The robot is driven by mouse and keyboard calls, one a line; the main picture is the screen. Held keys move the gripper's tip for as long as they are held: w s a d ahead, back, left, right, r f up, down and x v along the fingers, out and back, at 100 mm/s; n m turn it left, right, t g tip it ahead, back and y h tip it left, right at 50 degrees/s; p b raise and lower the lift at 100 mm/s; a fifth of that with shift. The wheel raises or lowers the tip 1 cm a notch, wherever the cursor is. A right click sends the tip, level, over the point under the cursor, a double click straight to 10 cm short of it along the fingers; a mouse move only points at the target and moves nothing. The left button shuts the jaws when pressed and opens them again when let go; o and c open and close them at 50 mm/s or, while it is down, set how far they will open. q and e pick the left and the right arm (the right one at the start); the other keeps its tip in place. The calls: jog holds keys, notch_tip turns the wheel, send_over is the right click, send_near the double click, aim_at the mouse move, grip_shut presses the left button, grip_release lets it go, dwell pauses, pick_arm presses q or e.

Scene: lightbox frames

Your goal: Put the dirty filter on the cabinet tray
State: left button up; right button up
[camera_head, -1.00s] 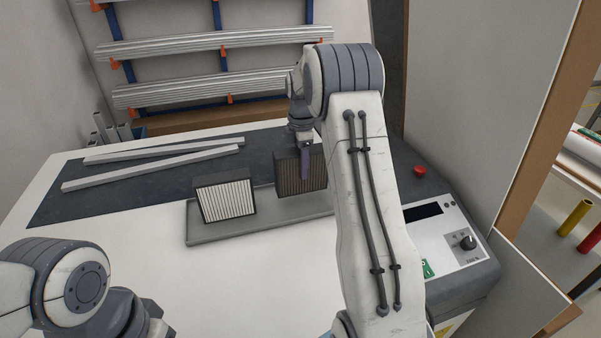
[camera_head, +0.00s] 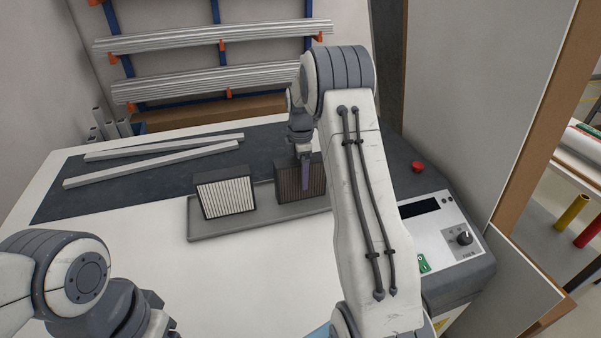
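The dirty filter (camera_head: 288,184), a dark brown pleated panel in a dark frame, is upright at the right end of the grey tray (camera_head: 240,228). My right gripper (camera_head: 306,178) is over it from above, with one finger in front of its pleated face. It appears shut on the filter; the far finger is hidden. The filter's base looks at the tray's surface, but whether it touches cannot be told. My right arm hides the tray's right end. My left arm is low at the left; its gripper fingers are out of view.
A clean white pleated filter (camera_head: 225,193) stands on the tray's left half. Pale bars (camera_head: 150,165) lie on the dark mat behind. A control panel with a red button (camera_head: 417,167) is at the right. The white table front is clear.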

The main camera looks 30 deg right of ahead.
jog(key=shift+r, duration=0.15)
notch_tip(320, 180, up, 11)
jog(key=shift+r+b, duration=0.1)
jog(key=shift+b, duration=1)
jog(key=shift+r, duration=0.45)
jog(key=s+a+m, duration=0.1)
jog(key=s+a, duration=0.2)
jog(key=a, duration=0.5)
jog(key=s+a+r+m, duration=0.1)
jog(key=s+a, duration=0.2)
jog(key=a, duration=0.5)
jog(key=s+a+m, duration=0.1)
jog(key=s+a, duration=0.2)
jog(key=a, duration=0.4)
jog(key=s+a+f+m, duration=0.1)
jog(key=s+a+f, duration=0.1)
jog(key=s, duration=0.6)
jog(key=s+a+f+m, duration=0.2)
jog(key=s+a, duration=0.1)
jog(key=s, duration=0.5)
jog(key=s+a+f+m+y, duration=0.1)
jog(key=s+a+f+m, duration=0.1)
jog(key=s, duration=0.6)
jog(key=shift+s+a, duration=0.3)
jog(key=shift+a, duration=0.55)
jog(key=shift+f, duration=0.1)
